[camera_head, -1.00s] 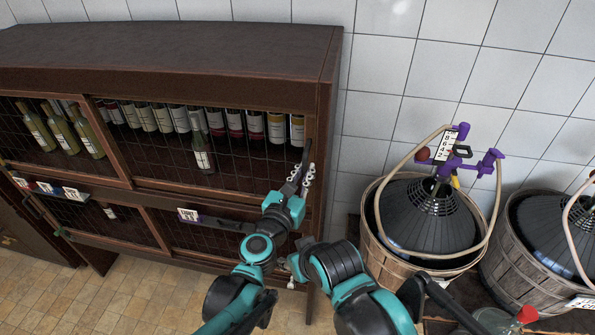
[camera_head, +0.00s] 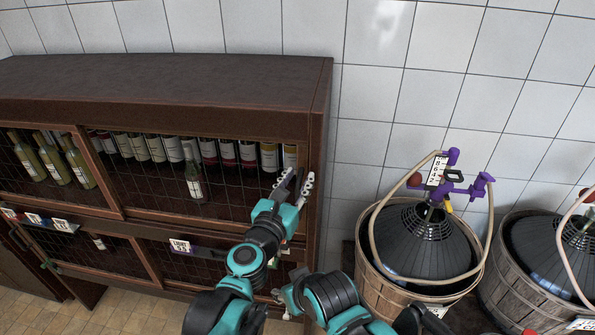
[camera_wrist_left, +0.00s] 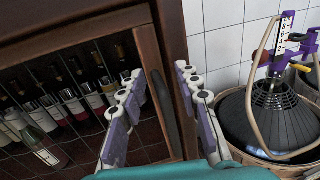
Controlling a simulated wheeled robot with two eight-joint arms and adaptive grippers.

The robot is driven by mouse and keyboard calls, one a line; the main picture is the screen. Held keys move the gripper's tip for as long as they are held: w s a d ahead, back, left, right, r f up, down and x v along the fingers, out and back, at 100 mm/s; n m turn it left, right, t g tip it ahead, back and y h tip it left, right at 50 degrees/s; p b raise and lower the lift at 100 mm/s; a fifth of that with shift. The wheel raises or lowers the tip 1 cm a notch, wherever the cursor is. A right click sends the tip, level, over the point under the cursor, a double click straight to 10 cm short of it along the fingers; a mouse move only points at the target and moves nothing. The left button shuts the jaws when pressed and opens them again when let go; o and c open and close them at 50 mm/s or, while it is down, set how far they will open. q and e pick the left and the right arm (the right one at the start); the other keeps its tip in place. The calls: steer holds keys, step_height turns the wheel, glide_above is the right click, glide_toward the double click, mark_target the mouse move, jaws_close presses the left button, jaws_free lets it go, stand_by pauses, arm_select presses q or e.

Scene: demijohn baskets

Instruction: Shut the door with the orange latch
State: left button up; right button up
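The dark wooden cabinet has wire-mesh doors. Its upper right door (camera_head: 150,203) has bottles behind the mesh; I cannot tell if it is fully shut. No orange latch can be made out. My left gripper (camera_head: 294,186) is at the right edge of this door, near its upper corner. In the left wrist view its fingers (camera_wrist_left: 163,112) are apart, with a dark curved handle (camera_wrist_left: 163,100) showing between them, apparently not gripped. My right gripper (camera_head: 281,298) is low by the cabinet's right side, mostly hidden by its own arm.
A label plate (camera_head: 181,246) sits below the upper right door. Right of the cabinet stand a basketed demijohn (camera_head: 420,243) with a hose and purple clamp, and a second basket (camera_head: 515,275). A tiled wall (camera_head: 380,100) is behind.

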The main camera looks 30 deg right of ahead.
arm_select(q)
steer(key=shift+r, duration=1.8)
steer(key=s+a+f+m+g+y+b, duration=0.1)
steer(key=s+a+f+m+y, duration=0.3)
steer(key=a+f+m, duration=0.4)
steer(key=s+a+f+m+g+y+b, duration=0.1)
steer(key=s+a+f+m+y, duration=0.3)
steer(key=a, duration=1.7)
steer(key=s+a+f+m+g+y+b, duration=0.1)
steer(key=s+a+f+m+g+y, duration=0.2)
steer(key=a+f+m, duration=1)
steer(key=s+a+m+y, duration=0.1)
steer(key=s+a+y, duration=0.1)
steer(key=s, duration=0.1)
steer(key=shift+a+f+m+b, duration=0.3)
steer(key=shift+b, duration=0.1)
